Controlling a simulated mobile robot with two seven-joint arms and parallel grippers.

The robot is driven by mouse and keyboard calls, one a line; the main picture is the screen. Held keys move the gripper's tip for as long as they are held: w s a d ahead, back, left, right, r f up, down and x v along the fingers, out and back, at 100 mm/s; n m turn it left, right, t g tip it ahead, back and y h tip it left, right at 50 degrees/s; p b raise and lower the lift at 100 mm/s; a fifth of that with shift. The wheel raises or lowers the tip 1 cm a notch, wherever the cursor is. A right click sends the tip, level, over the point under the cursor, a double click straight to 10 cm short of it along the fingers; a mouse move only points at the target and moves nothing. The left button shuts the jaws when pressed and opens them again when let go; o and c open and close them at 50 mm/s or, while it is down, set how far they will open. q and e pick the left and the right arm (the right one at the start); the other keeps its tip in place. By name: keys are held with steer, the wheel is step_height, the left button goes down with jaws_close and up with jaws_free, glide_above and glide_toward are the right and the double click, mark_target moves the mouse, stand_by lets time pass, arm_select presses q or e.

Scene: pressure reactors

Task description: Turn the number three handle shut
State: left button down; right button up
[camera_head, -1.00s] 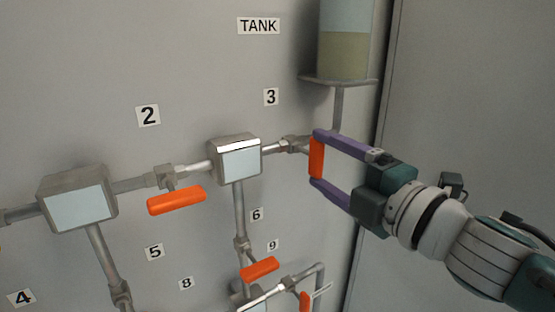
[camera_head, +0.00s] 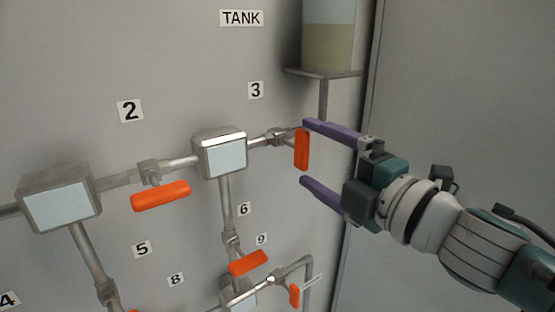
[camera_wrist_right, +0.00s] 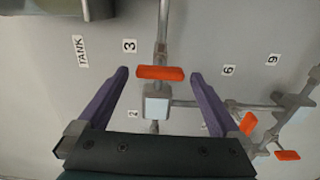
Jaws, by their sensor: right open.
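The number three handle (camera_head: 302,150) is an orange bar on the valve of the pipe below the label 3 (camera_head: 256,90). It stands upright, across the pipe run. My right gripper (camera_head: 304,152) is open, with one purple finger near the handle's top end and the other below its bottom end. In the right wrist view the handle (camera_wrist_right: 161,73) lies between and just beyond the two spread fingertips of the gripper (camera_wrist_right: 160,75). I see no clear contact. My left gripper is not in view.
The number two handle (camera_head: 160,195) lies nearly level at left. Another orange handle (camera_head: 248,263) sits below the grey box (camera_head: 221,153). The tank (camera_head: 328,35) stands on a bracket above. Pipes run close to the wall. The grey panel at right is clear.

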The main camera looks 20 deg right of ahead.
steer(key=b+v, duration=0.1)
steer(key=v, duration=0.8)
